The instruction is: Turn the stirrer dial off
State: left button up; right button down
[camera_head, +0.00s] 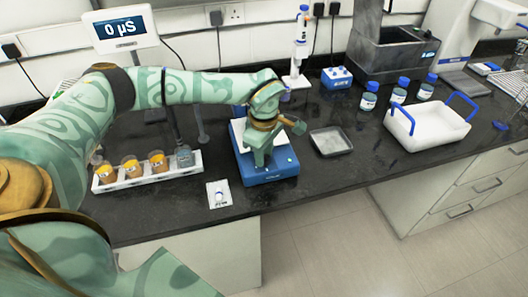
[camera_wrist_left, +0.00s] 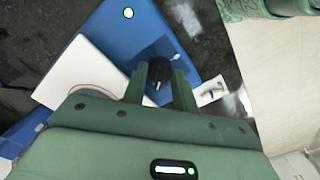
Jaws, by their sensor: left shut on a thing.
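The stirrer (camera_head: 281,172) is a blue box with a white top plate, standing near the front edge of the dark bench. It also shows in the left wrist view (camera_wrist_left: 95,55), with a lit green light near the top of that picture. Its black dial (camera_wrist_left: 160,68) has a pale pointer mark and sits between the two fingers of my left gripper (camera_head: 258,160). My left gripper is shut on the dial. In the head view the gripper hides the dial and part of the plate. My right gripper is not in view.
A white rack (camera_head: 130,183) of amber-filled beakers stands left of the stirrer. A small white sheet (camera_head: 219,194) with a stir bar lies at the front edge. A grey tray (camera_head: 331,141), blue-capped bottles (camera_head: 369,97) and a white crate (camera_head: 430,130) stand to the right.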

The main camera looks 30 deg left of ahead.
pick_arm(q)
jog(key=shift+r+n+p, duration=0.2)
jog(key=shift+n+p, duration=1.05)
jog(key=shift+n, duration=0.15)
jog(key=n+p, duration=0.2)
jog(key=n, duration=0.1)
jog(key=shift+n+p, duration=0.3)
jog(key=shift+p, duration=0.05)
jog(key=n+p, duration=0.2)
jog(key=n, duration=0.1)
jog(key=shift+n, duration=0.3)
jog(key=n+p, duration=0.3)
jog(key=n, duration=0.1)
jog(key=shift+n, duration=0.3)
jog(key=n+p, duration=0.2)
jog(key=n, duration=0.1)
jog(key=shift+n, duration=0.3)
jog(key=n+p, duration=0.2)
jog(key=n, duration=0.1)
jog(key=shift+n, duration=0.3)
jog(key=n+p, duration=0.2)
jog(key=n, duration=0.1)
jog(key=shift+w+n+p, duration=0.1)
jog(key=shift+n+p, duration=0.45)
jog(key=shift+n, duration=0.85)
jog(key=shift+f, duration=0.1)
